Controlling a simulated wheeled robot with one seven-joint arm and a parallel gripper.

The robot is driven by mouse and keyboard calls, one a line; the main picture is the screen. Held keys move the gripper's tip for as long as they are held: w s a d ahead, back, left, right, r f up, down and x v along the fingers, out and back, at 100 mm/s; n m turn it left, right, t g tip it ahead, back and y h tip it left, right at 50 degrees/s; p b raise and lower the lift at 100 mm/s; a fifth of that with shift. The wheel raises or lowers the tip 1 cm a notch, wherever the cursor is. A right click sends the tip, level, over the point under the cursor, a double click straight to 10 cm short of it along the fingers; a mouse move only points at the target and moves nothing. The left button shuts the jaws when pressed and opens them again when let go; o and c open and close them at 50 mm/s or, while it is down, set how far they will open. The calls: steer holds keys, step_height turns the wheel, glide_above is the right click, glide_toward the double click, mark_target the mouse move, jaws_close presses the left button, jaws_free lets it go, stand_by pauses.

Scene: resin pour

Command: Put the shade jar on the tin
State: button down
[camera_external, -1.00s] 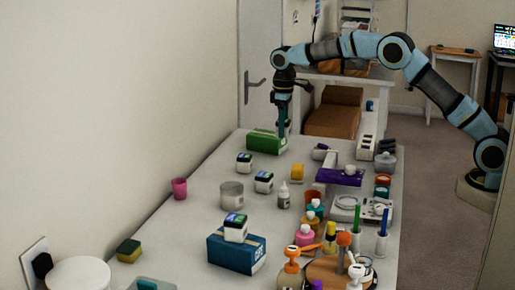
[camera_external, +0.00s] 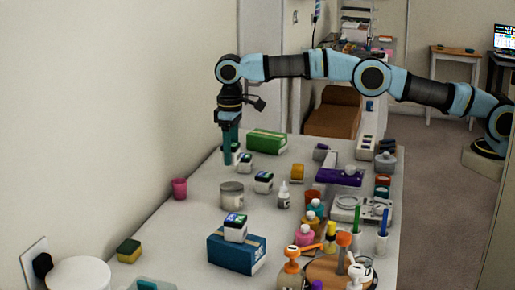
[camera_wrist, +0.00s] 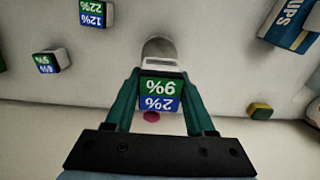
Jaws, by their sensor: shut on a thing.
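My gripper (camera_external: 232,158) is shut on a small jar, which I take for the shade jar (camera_wrist: 160,92). Its top is green and blue with "9%" and "2%" on it. In the external view the fingers mostly hide this jar. The tin (camera_external: 232,196) is a pale grey cylinder standing on the table, nearer the camera than my gripper. In the wrist view the tin (camera_wrist: 158,46) shows partly behind the held jar. The held jar looks above the table and apart from the tin.
Two similar jars (camera_external: 245,163) (camera_external: 264,182) stand near the tin. Another jar (camera_external: 235,228) sits on a blue box (camera_external: 236,252).

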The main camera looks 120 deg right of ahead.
mark_target(232, 187)
steer(key=shift+f+p, duration=1.25)
steer(key=shift+f, duration=2.4)
steer(key=shift+f, duration=0.1)
steer(key=shift+c, duration=1.2)
jaws_free()
